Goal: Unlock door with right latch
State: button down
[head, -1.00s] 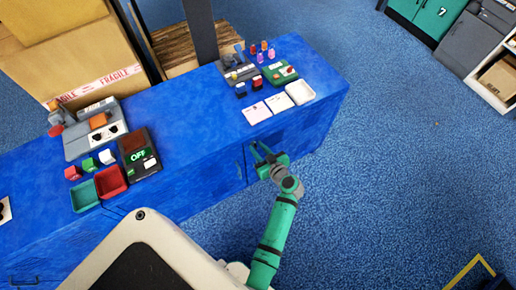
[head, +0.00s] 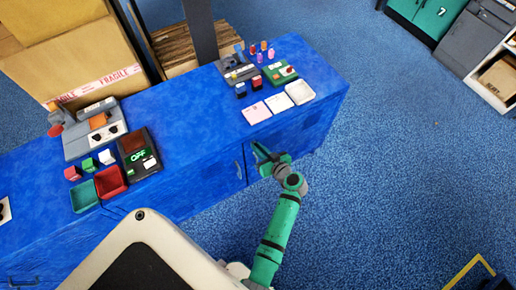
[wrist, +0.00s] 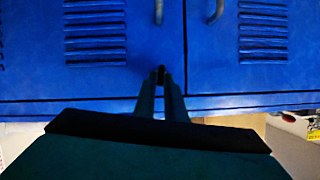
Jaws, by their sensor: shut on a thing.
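The blue cabinet doors fill the wrist view, with the left door (wrist: 40,70) and right door (wrist: 225,85) meeting at a dark vertical seam. A curved handle (wrist: 158,10) hangs on the left door, and another handle (wrist: 215,10) on the right door. My gripper (wrist: 160,76) is low in front of the doors, just left of the seam. Its fingers are shut on a small dark piece at their tips, seemingly the latch, mostly hidden. Both doors look closed.
Open blue floor (head: 400,170) lies to the right. A large carton (head: 70,60) stands behind the worktop.

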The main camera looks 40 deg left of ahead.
jog(key=shift+w+d+f+m+g+y, duration=0.1)
jog(key=shift+w+f+m+g+y, duration=0.15)
jog(key=shift+m+g+y, duration=1.15)
jog(key=shift+w+a+f+m+g+y, duration=0.15)
jog(key=shift+f+m+y, duration=0.1)
jog(key=shift+m, duration=2.3)
jog(key=shift+w+d+f+m+g+y, duration=0.2)
jog(key=shift+m+g+y, duration=0.55)
jog(key=shift+m, duration=1.2)
jog(key=shift+f, duration=0.1)
jog(key=c, duration=1.9)
grip_release()
jog(key=shift+m, duration=0.3)
jog(key=d, duration=1.1)
